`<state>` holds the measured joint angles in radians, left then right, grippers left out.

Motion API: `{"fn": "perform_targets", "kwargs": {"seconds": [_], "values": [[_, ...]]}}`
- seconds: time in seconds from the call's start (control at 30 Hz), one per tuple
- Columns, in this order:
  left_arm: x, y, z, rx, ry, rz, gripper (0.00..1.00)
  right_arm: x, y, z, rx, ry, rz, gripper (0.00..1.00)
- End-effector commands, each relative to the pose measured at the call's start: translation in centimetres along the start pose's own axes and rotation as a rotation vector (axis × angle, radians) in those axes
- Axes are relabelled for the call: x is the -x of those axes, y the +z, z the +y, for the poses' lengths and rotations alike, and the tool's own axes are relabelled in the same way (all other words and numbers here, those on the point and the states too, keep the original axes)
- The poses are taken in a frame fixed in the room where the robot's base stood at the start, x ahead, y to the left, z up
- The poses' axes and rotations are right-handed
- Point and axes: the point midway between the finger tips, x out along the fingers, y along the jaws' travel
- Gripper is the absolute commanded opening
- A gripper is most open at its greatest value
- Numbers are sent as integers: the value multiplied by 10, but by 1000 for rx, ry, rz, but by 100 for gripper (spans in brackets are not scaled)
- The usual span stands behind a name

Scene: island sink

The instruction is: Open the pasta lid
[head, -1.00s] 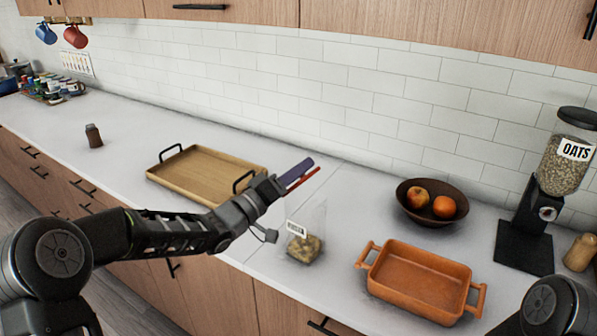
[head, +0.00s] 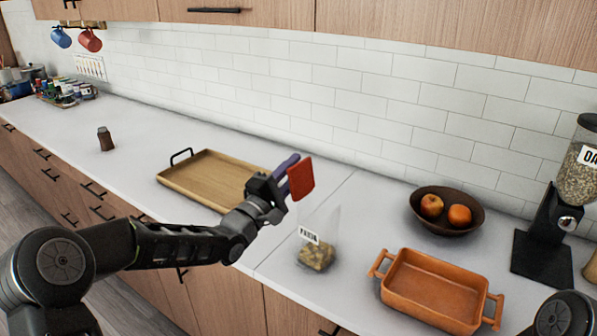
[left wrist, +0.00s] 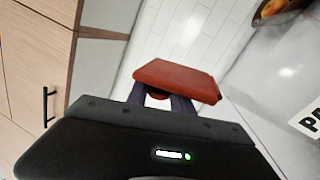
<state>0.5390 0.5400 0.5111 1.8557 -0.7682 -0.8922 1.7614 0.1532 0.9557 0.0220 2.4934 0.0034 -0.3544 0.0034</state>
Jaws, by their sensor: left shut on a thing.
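The pasta jar (head: 318,243) is a clear container with a white label and some pasta at its bottom. It stands on the counter with its top open. My left gripper (head: 287,178) is shut on the red lid (head: 301,178) and holds it tilted, above and to the left of the jar, apart from it. In the left wrist view the lid (left wrist: 178,80) sits between the fingers, and part of the clear jar (left wrist: 285,80) shows at the right. My right gripper is not in view.
A wooden tray (head: 205,181) lies left of the jar. An orange baking dish (head: 432,296) and a brown fruit bowl (head: 447,210) stand to its right. An oats dispenser (head: 545,243) is at far right. The counter left of the tray is mostly clear.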

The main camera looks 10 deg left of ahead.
Motion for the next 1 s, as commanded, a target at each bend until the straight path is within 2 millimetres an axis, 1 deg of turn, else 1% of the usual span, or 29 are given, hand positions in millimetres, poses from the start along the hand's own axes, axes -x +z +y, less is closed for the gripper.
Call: {"fn": "perform_targets", "kwargs": {"seconds": [0.1,0.3,0.73,0.77,1.0], "values": [[1,-5,-3,58,-1,17,0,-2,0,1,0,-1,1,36],[1,-8,-4,115,-1,32,0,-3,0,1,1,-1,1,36],[1,-8,-4,127,-1,35,0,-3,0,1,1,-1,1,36],[1,-8,-4,127,-1,35,28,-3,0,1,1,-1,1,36],[1,-8,-4,126,-1,34,48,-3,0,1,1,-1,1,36]]}}
